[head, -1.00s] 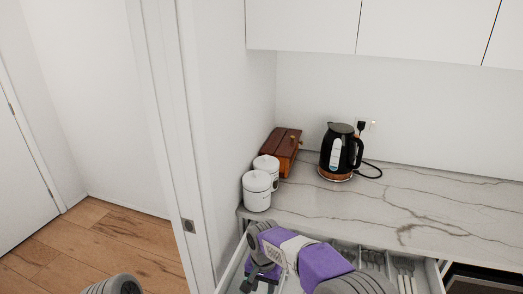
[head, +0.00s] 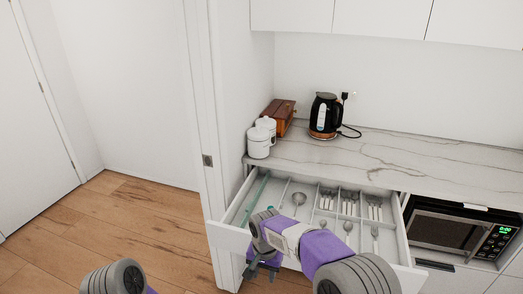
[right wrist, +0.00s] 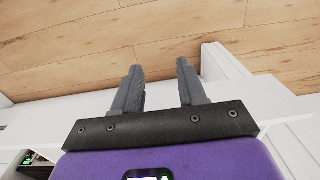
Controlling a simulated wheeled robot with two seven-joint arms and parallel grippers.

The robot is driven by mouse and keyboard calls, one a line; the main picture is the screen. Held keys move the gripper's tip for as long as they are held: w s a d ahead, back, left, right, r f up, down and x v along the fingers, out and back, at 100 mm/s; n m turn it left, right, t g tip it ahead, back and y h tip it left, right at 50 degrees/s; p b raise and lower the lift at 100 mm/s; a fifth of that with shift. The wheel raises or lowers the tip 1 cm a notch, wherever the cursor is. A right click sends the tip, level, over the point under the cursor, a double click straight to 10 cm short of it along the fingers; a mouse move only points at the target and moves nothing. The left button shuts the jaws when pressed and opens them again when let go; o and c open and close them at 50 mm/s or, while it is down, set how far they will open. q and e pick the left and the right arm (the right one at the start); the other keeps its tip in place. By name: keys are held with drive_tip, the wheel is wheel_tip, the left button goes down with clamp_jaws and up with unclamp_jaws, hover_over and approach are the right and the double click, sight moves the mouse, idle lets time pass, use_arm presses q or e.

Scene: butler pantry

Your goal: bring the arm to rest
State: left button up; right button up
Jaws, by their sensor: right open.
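My right gripper (head: 262,272) is in front of the open drawer (head: 219,236), low in the head view, with its purple and grey arm reaching in from the bottom right. In the right wrist view its two grey fingers (right wrist: 158,84) stand apart with nothing between them, over the white drawer front and the wood floor.
The drawer holds a cutlery tray with several forks and spoons (head: 299,198). On the marble counter (head: 390,165) stand a black kettle (head: 323,116), white canisters (head: 259,143) and a wooden box (head: 283,112). A microwave (head: 447,229) sits right of the drawer. Open floor (head: 120,225) lies left.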

wheel_tip(320, 180, down, 9)
drive_tip(key=d, duration=0.3)
drive_tip(key=s+d+f+y, duration=0.2)
drive_tip(key=s+d+f, duration=0.1)
drive_tip(key=s+f, duration=0.5)
drive_tip(key=s+d+f+y, duration=0.2)
drive_tip(key=s+f, duration=0.6)
drive_tip(key=s, duration=0.6)
drive_tip(key=shift+d+n+t, duration=0.3)
drive_tip(key=shift+d+n, duration=0.1)
drive_tip(key=shift+d, duration=0.05)
